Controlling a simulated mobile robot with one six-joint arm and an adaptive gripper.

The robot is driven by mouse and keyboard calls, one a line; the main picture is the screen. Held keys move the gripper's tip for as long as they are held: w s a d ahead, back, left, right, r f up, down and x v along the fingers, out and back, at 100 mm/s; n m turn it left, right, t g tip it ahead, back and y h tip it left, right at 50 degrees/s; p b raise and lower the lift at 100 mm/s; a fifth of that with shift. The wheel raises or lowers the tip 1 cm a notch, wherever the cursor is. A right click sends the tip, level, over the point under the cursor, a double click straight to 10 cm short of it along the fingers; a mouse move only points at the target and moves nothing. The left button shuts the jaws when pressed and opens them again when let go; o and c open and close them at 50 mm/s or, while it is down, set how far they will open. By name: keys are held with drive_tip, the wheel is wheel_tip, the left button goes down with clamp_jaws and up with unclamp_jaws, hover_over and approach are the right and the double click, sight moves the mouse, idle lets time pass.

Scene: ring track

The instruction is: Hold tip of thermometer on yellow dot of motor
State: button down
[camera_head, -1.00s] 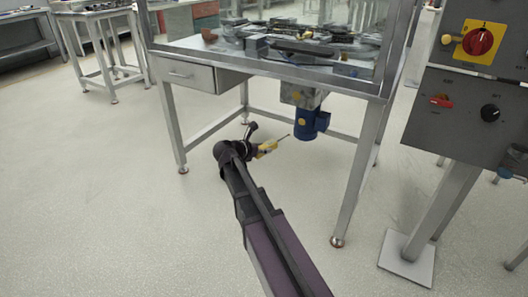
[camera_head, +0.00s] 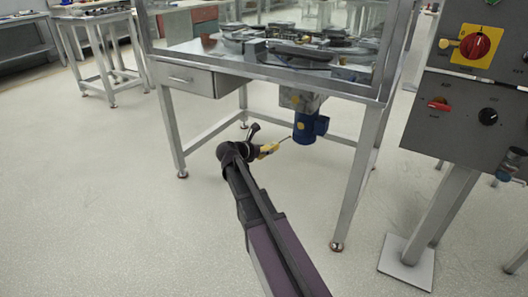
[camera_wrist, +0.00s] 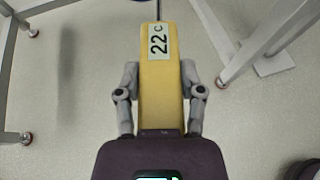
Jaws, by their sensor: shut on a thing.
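The yellow thermometer (camera_head: 268,150) has a thin dark probe that points up and right toward the blue motor (camera_head: 306,128) under the table. The motor's yellow dot (camera_head: 300,126) faces my side. The probe tip is at or very near the motor's lower left side, below the dot; I cannot tell whether it touches. My gripper (camera_wrist: 160,76) is shut on the thermometer body (camera_wrist: 161,95), one finger on each side. The thermometer's label reads 22 C in the wrist view. There the probe runs out at the top edge, so its tip is hidden.
The metal table (camera_head: 265,71) stands over the motor, with a drawer (camera_head: 184,77) at left and a front leg (camera_head: 350,185) right of my arm. A grey control panel (camera_head: 466,105) stands at far right.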

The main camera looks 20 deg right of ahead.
drive_tip(key=w+d, duration=0.6)
drive_tip(key=d, duration=0.1)
drive_tip(key=shift+d, duration=0.3)
idle(0.8)
idle(2.4)
drive_tip(key=s+a, duration=1)
drive_tip(key=a, duration=0.2)
drive_tip(key=shift+a, duration=0.25)
idle(1.0)
idle(0.3)
